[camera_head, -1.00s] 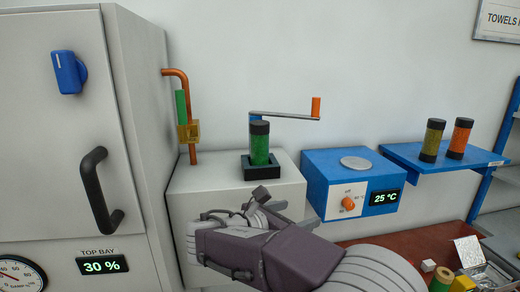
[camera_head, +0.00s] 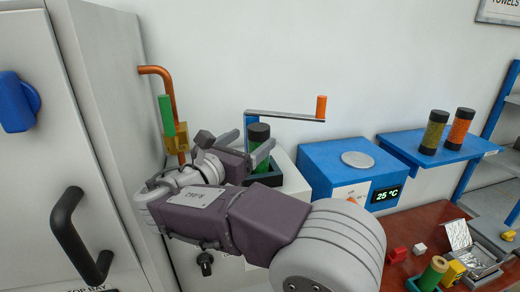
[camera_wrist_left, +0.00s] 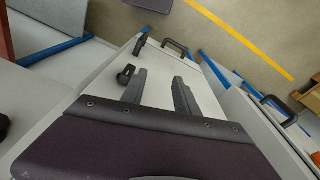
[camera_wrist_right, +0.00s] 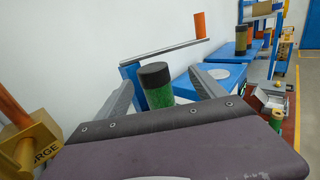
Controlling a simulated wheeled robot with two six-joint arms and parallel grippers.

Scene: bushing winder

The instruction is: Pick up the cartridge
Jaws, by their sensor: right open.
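The green cartridge (camera_head: 259,134) with black end caps stands upright in the dark socket (camera_head: 268,177) on top of the white cabinet by the crank. My right gripper (camera_head: 240,141) is open at the cartridge's near side. In the right wrist view my right gripper (camera_wrist_right: 162,77) has its fingers spread on either side of the cartridge (camera_wrist_right: 157,88). I cannot tell whether a finger touches it. The cartridge's lower part is partly hidden. My left gripper (camera_wrist_left: 160,76) is open and empty over a pale surface in the left wrist view, and is outside the head view.
A crank with an orange handle (camera_head: 321,107) stands behind the cartridge. A copper pipe with a brass valve (camera_head: 176,140) rises at the left. The blue 25 °C unit (camera_head: 350,175) is right of the socket. Olive (camera_head: 434,133) and orange (camera_head: 460,130) cartridges stand on a blue shelf.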

